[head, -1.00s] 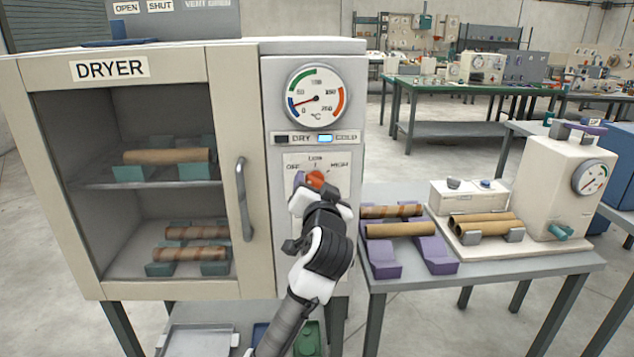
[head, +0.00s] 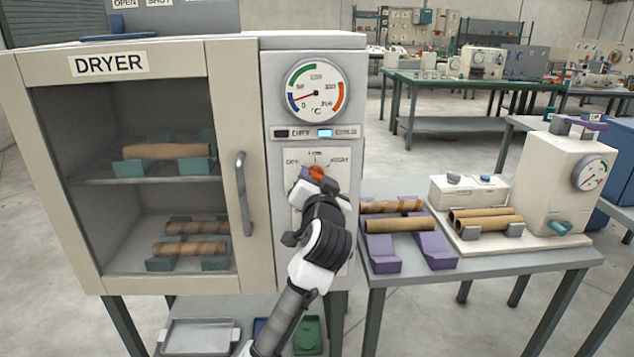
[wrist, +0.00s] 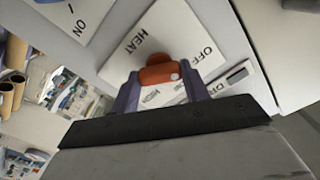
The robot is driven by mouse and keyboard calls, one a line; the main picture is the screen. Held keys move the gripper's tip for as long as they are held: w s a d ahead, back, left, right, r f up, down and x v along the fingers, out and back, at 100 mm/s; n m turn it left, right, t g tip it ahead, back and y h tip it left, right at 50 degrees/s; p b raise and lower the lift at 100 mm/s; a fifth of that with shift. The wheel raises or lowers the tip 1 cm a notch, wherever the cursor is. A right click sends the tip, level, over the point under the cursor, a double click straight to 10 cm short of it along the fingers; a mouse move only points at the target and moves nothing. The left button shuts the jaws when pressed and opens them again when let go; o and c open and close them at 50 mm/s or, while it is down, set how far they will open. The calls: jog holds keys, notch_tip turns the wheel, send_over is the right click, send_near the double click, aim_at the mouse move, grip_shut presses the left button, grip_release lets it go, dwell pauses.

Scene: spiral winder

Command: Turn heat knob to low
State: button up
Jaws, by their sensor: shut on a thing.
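The orange-red heat knob (head: 316,172) is on the dryer's control panel, below the dial. In the wrist view the heat knob (wrist: 160,75) sits between the two purple-grey fingers of my gripper (wrist: 158,88), which is shut on it. The knob has a pale dot on one side. The heat panel (head: 340,172) carries OFF, LOW and HIGH marks, with LOW at the top. In the head view my gripper (head: 316,182) and wrist cover the knob's lower part, so its exact setting is hard to read.
The dryer door (head: 55,190) with its grey handle (head: 243,195) is shut, left of the panel. The COLD lamp (head: 325,133) is lit blue. A table (head: 480,268) on the right holds cardboard tubes on purple cradles (head: 384,262) and a cream machine (head: 545,185).

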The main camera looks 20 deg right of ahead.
jog(key=m+b, duration=0.1)
jog(key=m, duration=1)
jog(key=shift+f+b, duration=0.1)
jog(key=shift+b, duration=0.3)
jog(key=shift+m, duration=0.4)
jog(key=o, duration=1)
jog(key=b+v, duration=0.3)
jog(key=v, duration=1.1)
